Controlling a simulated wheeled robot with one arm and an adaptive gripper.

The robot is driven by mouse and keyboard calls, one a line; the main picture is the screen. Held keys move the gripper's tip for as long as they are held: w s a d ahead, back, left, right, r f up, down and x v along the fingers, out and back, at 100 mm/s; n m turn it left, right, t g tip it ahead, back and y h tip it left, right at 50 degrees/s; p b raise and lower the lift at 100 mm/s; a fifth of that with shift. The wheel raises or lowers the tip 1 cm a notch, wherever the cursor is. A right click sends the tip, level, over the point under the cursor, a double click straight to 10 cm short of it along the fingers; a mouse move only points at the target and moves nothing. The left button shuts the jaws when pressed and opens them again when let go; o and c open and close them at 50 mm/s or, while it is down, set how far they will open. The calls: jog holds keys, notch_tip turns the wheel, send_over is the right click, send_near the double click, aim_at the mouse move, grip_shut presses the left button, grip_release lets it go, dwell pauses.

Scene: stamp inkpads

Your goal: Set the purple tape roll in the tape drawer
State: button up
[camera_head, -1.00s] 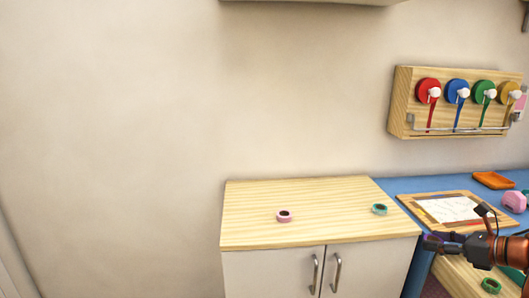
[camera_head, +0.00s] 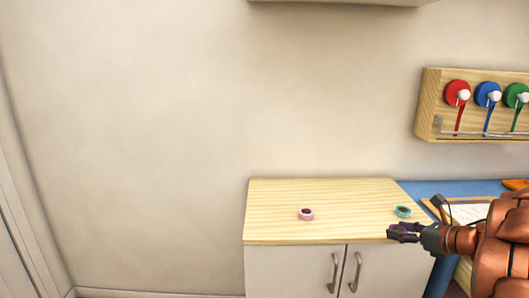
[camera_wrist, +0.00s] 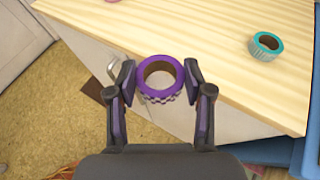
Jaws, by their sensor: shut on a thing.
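The purple tape roll (camera_wrist: 160,93) has a checkered side and a brown core. In the wrist view my gripper (camera_wrist: 160,84) is shut on it, one finger on each side. In the head view my gripper (camera_head: 398,230) is near the front right corner of the wooden cabinet top, and the roll there is small and dark between the fingers. The roll looks held in the air near the cabinet's front edge. No open drawer shows clearly in the current frames; my arm covers the area at the lower right.
A pink tape roll (camera_head: 305,214) and a teal tape roll (camera_head: 403,211) sit on the cabinet top (camera_head: 340,195). The teal roll also shows in the wrist view (camera_wrist: 265,46). A blue table (camera_head: 440,187) stands to the right. A rack with colored discs (camera_head: 430,110) hangs above it.

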aim_at(333, 238)
jog(key=shift+m+h, duration=0.3)
jog(key=shift+h, duration=0.2)
jog(key=w+a, duration=0.2)
jog(key=a, duration=0.3)
jog(key=w+a+f, duration=0.1)
jog(key=w+a, duration=0.2)
jog(key=a, duration=0.2)
jog(key=w+a+f, duration=0.1)
jog(key=w+a, duration=0.1)
jog(key=a, duration=0.4)
jog(key=shift+w, duration=0.25)
jog(key=shift+m+t+h, duration=0.4)
jog(key=shift+m+h, duration=0.2)
jog(key=a, duration=0.2)
jog(key=a+r, duration=0.1)
jog(key=a, duration=0.2)
jog(key=w+a+r, duration=0.1)
jog(key=a, duration=0.2)
jog(key=shift+r, duration=0.1)
notch_tip(333, 238, up, 19)
jog(key=m+h+p, duration=0.7)
jog(key=h+p, duration=0.1)
jog(key=p, duration=1.1)
jog(key=shift+d, duration=0.25)
jog(key=shift+r, duration=0.1)
